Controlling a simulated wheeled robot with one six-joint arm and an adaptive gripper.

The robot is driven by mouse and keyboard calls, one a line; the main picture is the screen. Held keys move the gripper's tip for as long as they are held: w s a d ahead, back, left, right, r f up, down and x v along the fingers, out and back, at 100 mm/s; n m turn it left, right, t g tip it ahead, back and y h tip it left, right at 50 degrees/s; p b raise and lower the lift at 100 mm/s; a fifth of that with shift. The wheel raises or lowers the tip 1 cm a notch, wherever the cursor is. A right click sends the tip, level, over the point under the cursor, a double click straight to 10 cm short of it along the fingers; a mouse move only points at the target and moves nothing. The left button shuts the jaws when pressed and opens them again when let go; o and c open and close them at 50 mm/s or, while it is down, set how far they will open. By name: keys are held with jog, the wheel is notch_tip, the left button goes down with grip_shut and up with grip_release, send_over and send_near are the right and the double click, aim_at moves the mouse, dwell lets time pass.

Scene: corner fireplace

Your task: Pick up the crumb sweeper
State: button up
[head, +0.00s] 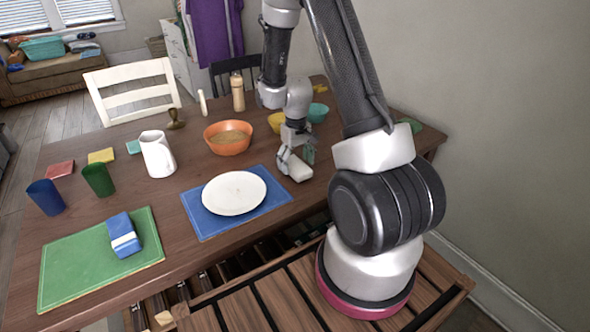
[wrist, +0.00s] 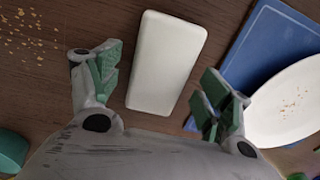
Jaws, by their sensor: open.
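A white, rounded rectangular block, which I take to be the crumb sweeper (wrist: 167,62), lies on the brown table. In the head view the crumb sweeper (head: 299,172) is just right of the blue placemat, partly covered by my gripper (head: 297,157). In the wrist view my gripper (wrist: 157,88) is open, with a green-padded finger on each side of the block's near end. A gap of table shows between the left finger and the block.
A white plate (head: 234,193) with crumbs sits on the blue placemat (head: 205,222). Crumbs (wrist: 30,38) lie on the table left of the block. An orange bowl (head: 228,148) and a white pitcher (head: 157,163) stand farther left. A teal bowl (head: 318,112) is behind my gripper.

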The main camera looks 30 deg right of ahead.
aim_at(296, 164)
jog(key=shift+f, duration=0.9)
jog(key=c, duration=1.2)
jog(key=shift+c, duration=0.2)
notch_tip(296, 164, up, 10)
jog(key=shift+r, duration=0.1)
